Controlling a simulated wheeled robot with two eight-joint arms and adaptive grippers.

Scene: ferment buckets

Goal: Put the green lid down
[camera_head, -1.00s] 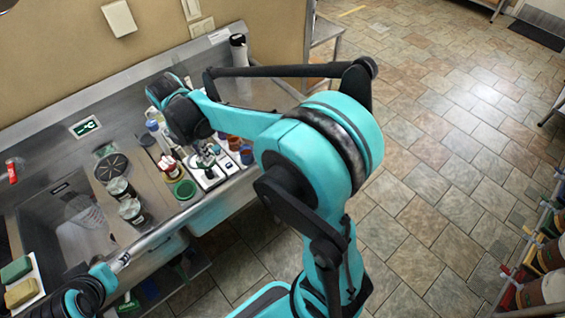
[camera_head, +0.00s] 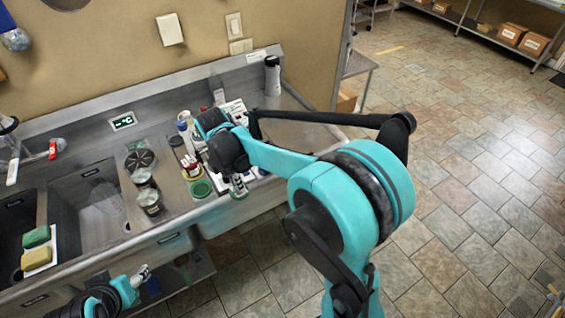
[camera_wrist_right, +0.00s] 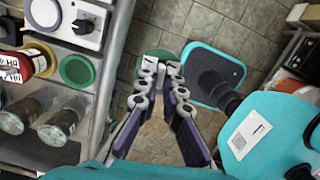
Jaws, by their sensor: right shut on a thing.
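My right gripper (camera_head: 238,188) is at the sink unit's front edge in the head view. In the right wrist view its fingers (camera_wrist_right: 160,78) are shut on a green lid (camera_wrist_right: 155,55), partly hidden behind the fingertips, with tiled floor below. A second green round lid (camera_head: 202,188) lies flat on the counter near the front edge; it also shows in the wrist view (camera_wrist_right: 77,71), apart from the gripper. My left gripper (camera_head: 140,276) is low at the bottom left of the head view, too small to tell its jaw state.
Two jars (camera_head: 149,201) stand left of the counter lid, by the sink basin (camera_head: 95,205). A red-labelled container (camera_head: 191,168) and several bottles stand behind. A white device with a dial (camera_wrist_right: 85,25) is beside the lid in the wrist view. Sponges (camera_head: 37,247) lie far left.

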